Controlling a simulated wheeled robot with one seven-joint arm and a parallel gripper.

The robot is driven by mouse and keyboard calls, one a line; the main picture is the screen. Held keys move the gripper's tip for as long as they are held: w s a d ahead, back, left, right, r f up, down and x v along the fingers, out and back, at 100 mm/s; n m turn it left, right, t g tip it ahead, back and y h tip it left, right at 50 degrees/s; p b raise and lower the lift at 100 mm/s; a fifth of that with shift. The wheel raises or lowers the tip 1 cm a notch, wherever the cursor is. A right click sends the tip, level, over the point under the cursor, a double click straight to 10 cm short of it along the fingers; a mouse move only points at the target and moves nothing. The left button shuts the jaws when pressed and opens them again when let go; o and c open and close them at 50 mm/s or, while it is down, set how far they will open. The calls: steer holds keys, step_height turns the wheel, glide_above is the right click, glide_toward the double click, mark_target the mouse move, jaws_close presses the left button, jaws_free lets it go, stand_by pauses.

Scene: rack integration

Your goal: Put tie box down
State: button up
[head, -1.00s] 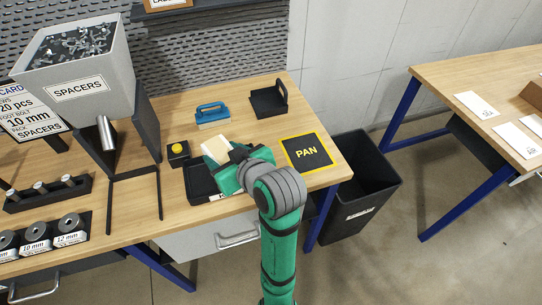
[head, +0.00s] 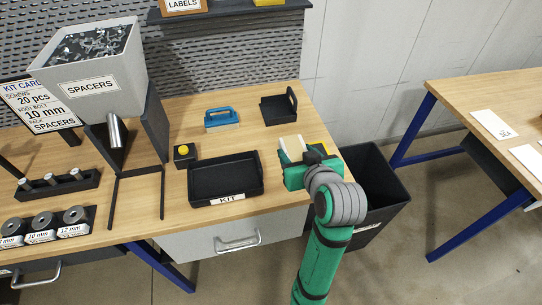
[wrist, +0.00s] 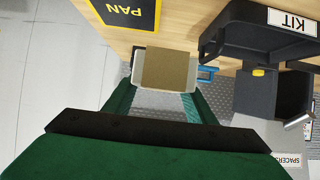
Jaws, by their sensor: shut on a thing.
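My gripper (head: 294,162) is shut on the tie box (head: 291,147), a small cream and cardboard-brown box. In the wrist view the box (wrist: 168,70) sits between the two green fingers. In the head view the gripper and box are at the right end of the workbench, over or beside the PAN mat (head: 319,149), which is mostly hidden behind them. In the wrist view the PAN mat (wrist: 127,12) lies at the top left, apart from the box. I cannot tell the box's height above the bench.
The black KIT tray (head: 227,181) is empty, left of my gripper. A yellow-buttoned box (head: 184,154), a blue-handled tool (head: 221,119) and a black holder (head: 279,109) stand nearby. A dark bin (head: 376,210) is beyond the bench's right edge. The SPACERS bin (head: 92,82) is at the left.

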mark_target(287, 145)
steer(key=x, duration=0.6)
steer(key=shift+w+a+r, duration=0.15)
steer(key=shift+w+a, duration=0.1)
steer(key=shift+a, duration=0.15)
steer(key=w+f, duration=0.1)
steer(key=w+a+f, duration=0.1)
steer(key=f, duration=0.1)
steer(key=w+f, duration=0.1)
steer(key=shift+w+a+f, duration=0.2)
steer(key=shift+a+f, duration=0.1)
steer(key=shift+a, duration=0.05)
steer(key=shift+w+d+f, duration=0.15)
steer(key=shift+w+f, duration=0.1)
steer(key=shift+f, duration=0.15)
steer(key=f, duration=0.3)
steer(key=shift+w+a+f, duration=0.25)
steer(key=shift+a+f, duration=0.05)
steer(key=shift+w, duration=0.1)
steer(key=shift+w+f, duration=0.1)
